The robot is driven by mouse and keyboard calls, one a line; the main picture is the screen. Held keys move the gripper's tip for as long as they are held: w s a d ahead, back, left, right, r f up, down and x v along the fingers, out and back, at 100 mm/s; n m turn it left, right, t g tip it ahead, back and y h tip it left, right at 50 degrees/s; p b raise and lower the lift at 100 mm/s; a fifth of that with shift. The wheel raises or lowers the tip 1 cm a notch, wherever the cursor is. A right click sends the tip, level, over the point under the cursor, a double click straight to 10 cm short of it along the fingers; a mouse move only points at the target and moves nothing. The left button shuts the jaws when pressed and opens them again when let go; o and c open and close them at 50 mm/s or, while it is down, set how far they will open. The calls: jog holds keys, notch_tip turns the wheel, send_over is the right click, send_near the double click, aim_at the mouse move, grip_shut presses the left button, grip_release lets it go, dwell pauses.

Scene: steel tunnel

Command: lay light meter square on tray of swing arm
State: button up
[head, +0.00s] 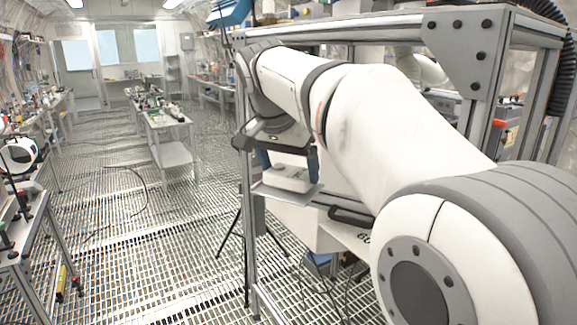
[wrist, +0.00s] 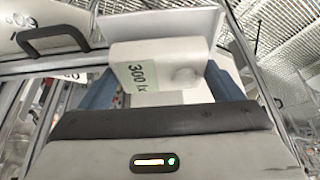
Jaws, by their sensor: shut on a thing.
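The light meter (wrist: 157,68) is a small pale box with a green display reading 300 lx and a round bump at one end. In the wrist view it sits between the blue fingers of my gripper (wrist: 158,88). My gripper (head: 288,165) is shut on the meter (head: 290,180), which is partly hidden by the fingers in the head view. The tray (head: 272,193) is a thin pale plate directly under the meter. It also shows beyond the meter in the wrist view (wrist: 160,24). I cannot tell whether the meter touches the tray.
A metal frame (head: 475,60) stands close behind and right of my arm. A white case with a dark handle (wrist: 52,38) is beside the tray. A tripod (head: 234,225) stands below. The grating floor (head: 140,235) is open to the left, with benches beyond.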

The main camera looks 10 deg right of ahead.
jog(key=shift+f+b, duration=0.35)
jog(key=shift+f, duration=0.15)
jog(key=o, duration=0.9)
jog(key=shift+r, duration=0.1)
